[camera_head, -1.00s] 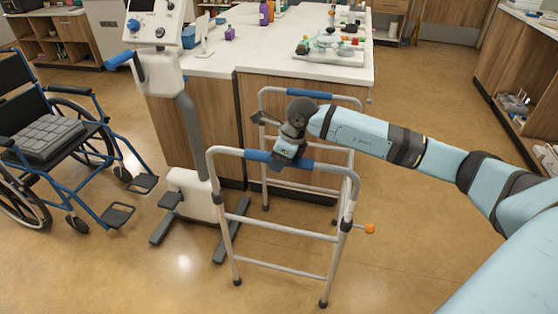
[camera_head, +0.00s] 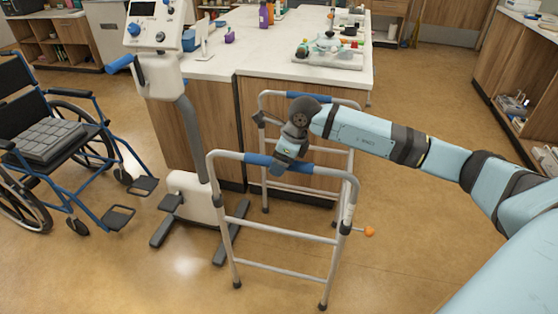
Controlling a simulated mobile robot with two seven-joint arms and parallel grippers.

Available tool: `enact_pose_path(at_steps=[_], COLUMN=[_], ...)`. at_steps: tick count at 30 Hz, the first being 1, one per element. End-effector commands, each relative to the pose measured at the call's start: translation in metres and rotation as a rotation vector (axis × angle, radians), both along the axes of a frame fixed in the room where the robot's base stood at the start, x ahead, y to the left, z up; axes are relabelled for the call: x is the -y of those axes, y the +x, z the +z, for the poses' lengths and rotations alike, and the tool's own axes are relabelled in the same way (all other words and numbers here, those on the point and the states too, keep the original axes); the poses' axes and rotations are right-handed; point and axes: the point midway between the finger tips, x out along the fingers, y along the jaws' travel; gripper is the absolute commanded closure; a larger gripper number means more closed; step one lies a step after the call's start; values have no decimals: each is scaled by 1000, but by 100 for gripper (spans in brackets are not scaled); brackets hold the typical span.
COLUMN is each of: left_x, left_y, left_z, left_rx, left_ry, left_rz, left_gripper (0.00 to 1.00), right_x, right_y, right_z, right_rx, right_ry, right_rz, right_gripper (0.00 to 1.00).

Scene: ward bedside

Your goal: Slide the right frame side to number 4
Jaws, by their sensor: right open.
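A silver walking frame stands on the floor in the middle of the view. Its near side (camera_head: 290,233) has a blue-sleeved top bar, and its far side (camera_head: 335,107) stands behind, nearer the counter. An orange knob (camera_head: 370,231) sticks out on a thin rod by the near side's right leg. My right gripper (camera_head: 276,169) points down at the blue sleeve of the near top bar. It is open; its fingers are small, and I cannot tell whether they touch the bar. No number is readable on the frame. My left gripper is not in view.
A wheelchair (camera_head: 50,140) stands at the left. A white-topped counter (camera_head: 255,60) is behind. The floor in front and to the right is clear.

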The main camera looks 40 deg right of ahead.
Motion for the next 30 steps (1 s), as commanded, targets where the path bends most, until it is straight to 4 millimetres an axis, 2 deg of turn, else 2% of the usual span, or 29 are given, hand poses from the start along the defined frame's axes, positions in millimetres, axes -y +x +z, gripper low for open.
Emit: enact_pose_path(at_steps=[1, 15, 30], left_x=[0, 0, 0], left_y=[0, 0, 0], left_z=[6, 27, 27], left_rx=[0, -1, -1], left_ry=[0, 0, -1], left_rz=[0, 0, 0], left_gripper=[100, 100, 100], right_x=[2, 12, 12], right_y=[-2, -13, -14], right_z=[9, 49, 50], right_rx=[1, 1, 1], right_ry=[-2, -1, -1], right_rz=[0, -1, 0], right_gripper=[28, 28, 28])
